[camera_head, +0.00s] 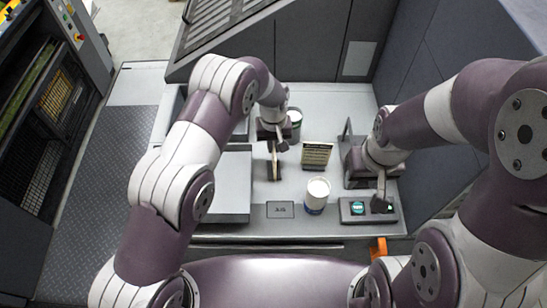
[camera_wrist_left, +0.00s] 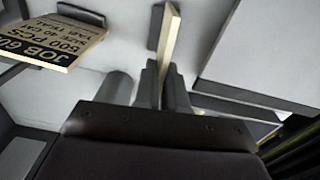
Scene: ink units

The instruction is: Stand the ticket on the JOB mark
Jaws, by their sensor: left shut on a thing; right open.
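My left gripper (camera_head: 274,158) is shut on a thin upright board, the held ticket (camera_head: 275,170), seen nearly edge-on above the grey worktop. In the left wrist view the held ticket (camera_wrist_left: 170,40) shows a pale cream edge between the fingers (camera_wrist_left: 163,88); its face is hidden. The JOB mark (camera_head: 280,209), a dark-outlined rectangle with small lettering, lies nearer the front edge, with nothing on it. A second, printed ticket (camera_head: 316,154) stands to the right; its lettering shows in the left wrist view (camera_wrist_left: 62,40). My right gripper (camera_head: 382,203) is open over the button box.
A white tub (camera_head: 317,194) stands right of the JOB mark. Another can (camera_head: 295,122) stands behind my left gripper. The button box (camera_head: 355,208) with a teal button sits at front right. A raised grey plate (camera_head: 232,185) lies left of the mark.

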